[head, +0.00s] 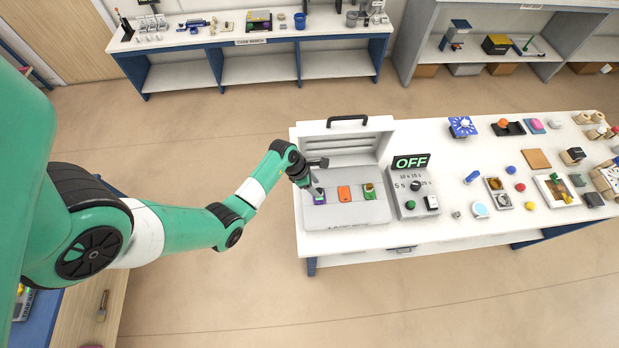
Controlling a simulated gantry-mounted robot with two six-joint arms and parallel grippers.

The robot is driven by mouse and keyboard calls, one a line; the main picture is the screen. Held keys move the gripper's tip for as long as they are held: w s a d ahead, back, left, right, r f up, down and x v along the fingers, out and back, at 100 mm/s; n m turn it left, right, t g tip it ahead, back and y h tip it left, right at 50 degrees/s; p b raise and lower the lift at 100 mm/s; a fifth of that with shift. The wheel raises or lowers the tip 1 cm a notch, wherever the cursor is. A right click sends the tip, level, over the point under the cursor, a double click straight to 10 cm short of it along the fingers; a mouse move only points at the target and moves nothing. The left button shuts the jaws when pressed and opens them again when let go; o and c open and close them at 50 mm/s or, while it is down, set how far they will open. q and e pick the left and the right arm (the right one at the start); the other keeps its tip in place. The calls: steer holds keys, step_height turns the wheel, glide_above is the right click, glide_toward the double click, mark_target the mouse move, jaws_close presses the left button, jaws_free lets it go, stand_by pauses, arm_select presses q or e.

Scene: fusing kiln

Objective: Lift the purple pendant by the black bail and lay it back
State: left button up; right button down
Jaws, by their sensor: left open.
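The fusing kiln (347,212) stands open on the left end of the white table, its lid raised at the back. Three small pieces lie in a row on its bed. The purple pendant (319,199) is at the left of the row, partly hidden by my left gripper. An orange piece (344,193) is in the middle and a green one (369,191) is at the right. My left gripper (316,190) is open, right over or at the purple pendant; I cannot tell if it touches. The black bail is too small to make out. My right gripper is not in view.
A control box (410,204) with a sign reading OFF (411,162) stands just right of the kiln. The raised lid (348,145) with a black handle rises behind the bed. Many small items cover the table further right.

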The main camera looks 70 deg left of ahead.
arm_select(q)
steer(key=p+v, duration=0.2)
steer(key=v, duration=0.7)
steer(key=shift+r, duration=0.25)
